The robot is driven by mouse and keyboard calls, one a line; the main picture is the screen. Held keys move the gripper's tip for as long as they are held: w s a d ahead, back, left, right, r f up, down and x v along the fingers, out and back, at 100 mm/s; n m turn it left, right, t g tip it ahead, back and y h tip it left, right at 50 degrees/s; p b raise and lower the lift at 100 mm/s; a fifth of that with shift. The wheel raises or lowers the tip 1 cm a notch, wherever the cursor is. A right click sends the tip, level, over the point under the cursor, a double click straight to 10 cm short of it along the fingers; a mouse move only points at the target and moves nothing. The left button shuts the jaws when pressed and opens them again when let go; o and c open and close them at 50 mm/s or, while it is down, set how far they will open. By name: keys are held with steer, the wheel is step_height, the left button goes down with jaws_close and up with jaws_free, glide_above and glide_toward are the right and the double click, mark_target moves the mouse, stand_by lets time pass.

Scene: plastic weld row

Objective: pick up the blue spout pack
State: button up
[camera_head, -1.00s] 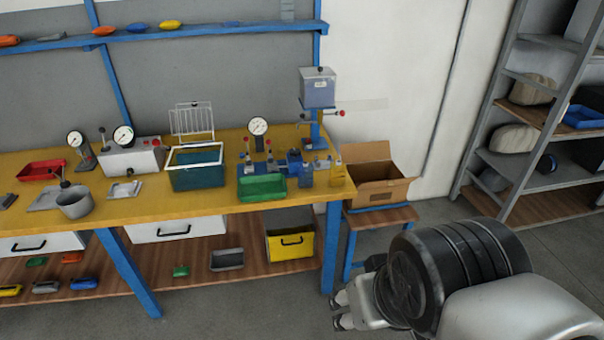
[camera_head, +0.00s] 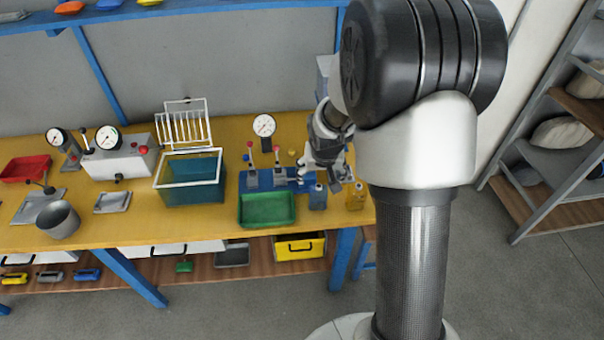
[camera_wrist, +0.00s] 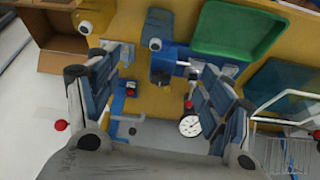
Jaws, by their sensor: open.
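The blue spout pack (camera_head: 317,198) stands upright near the front right of the yellow bench, between the green tray and a yellow spout pack (camera_head: 355,197). In the wrist view the blue pack (camera_wrist: 159,24) shows its pale cap near the top, beyond the gap between the fingers. My gripper (camera_head: 326,174) is above and just behind the pack in the head view. In the wrist view its fingers (camera_wrist: 158,95) are wide apart with nothing held. The two are apart in the wrist view; the exact height gap cannot be told.
The green tray (camera_head: 267,209) lies left of the pack. A blue fixture (camera_wrist: 163,66) with levers is behind it. A pressure gauge (camera_wrist: 190,125) stands farther back. A cardboard box (camera_wrist: 48,40) is beyond the bench's end. A teal bin (camera_head: 190,184) is farther left.

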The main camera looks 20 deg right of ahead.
mark_target(319, 189)
steer(key=b+x, duration=0.1)
steer(key=x, duration=0.4)
steer(key=b+x, duration=0.2)
steer(key=x, duration=0.4)
steer(key=shift+s+f, duration=0.1)
steer(key=shift+s, duration=0.1)
steer(key=shift+d+b+x, duration=0.15)
steer(key=shift+b+x, duration=0.3)
steer(key=shift+x, duration=1)
steer(key=shift+d+b+x, duration=0.15)
steer(key=shift+b+x, duration=0.25)
steer(key=shift+x, duration=1.05)
steer(key=c, duration=1.2)
